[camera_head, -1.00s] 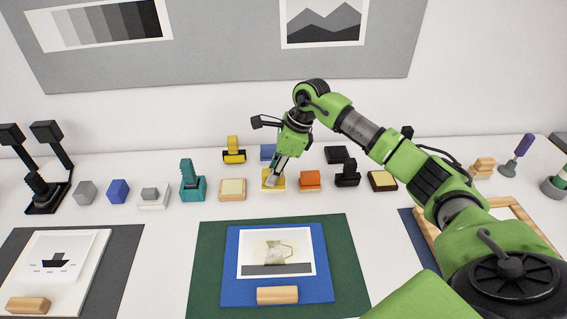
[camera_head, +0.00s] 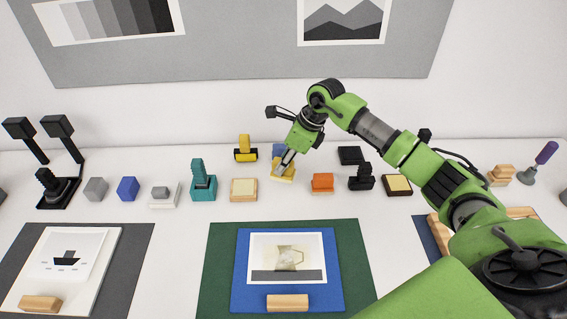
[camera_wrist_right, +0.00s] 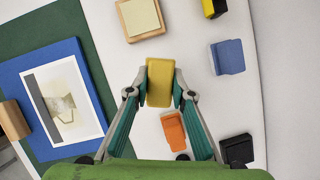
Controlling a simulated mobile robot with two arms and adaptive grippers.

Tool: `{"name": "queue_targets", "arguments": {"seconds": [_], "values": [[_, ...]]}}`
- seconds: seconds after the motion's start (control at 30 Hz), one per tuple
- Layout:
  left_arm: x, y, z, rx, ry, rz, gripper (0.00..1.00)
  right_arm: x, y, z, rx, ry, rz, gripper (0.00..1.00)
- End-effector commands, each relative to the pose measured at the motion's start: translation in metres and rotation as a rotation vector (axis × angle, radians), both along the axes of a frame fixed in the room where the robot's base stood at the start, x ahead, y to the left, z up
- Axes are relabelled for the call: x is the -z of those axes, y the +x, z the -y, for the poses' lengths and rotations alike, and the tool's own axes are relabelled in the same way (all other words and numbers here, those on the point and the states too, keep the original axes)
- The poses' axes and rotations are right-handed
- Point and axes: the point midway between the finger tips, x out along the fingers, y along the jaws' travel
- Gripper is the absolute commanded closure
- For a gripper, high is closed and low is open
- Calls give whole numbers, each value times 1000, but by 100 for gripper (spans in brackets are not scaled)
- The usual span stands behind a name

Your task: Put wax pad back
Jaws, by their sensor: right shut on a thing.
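The wax pad, a small yellow block (camera_head: 284,172), shows in the head view in the middle of the row of small things. My right gripper (camera_head: 287,165) comes down on it from above and is shut on it. In the right wrist view the yellow block (camera_wrist_right: 160,84) sits between the two fingertips (camera_wrist_right: 160,92), which press on its sides. It looks slightly raised off the table, but the gap is hard to judge. My left gripper is not in view.
An orange block (camera_head: 322,183) stands close on the right, a blue block (camera_head: 279,151) behind, and a wooden pad with a cream top (camera_head: 243,190) on the left. A black-framed pad (camera_head: 397,185) is farther right. A blue board with a picture (camera_head: 240,294) lies in front.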

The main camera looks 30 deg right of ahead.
Motion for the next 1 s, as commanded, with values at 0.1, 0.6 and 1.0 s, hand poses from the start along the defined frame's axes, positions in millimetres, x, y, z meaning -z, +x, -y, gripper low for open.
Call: {"name": "queue_targets", "arguments": {"seconds": [0.1,0.6,1.0], "values": [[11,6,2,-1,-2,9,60,14,0,0,0,0,0,100],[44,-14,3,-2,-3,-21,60,52,0,0,0,0,0,100],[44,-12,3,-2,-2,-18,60,52,0,0,0,0,0,100]]}}
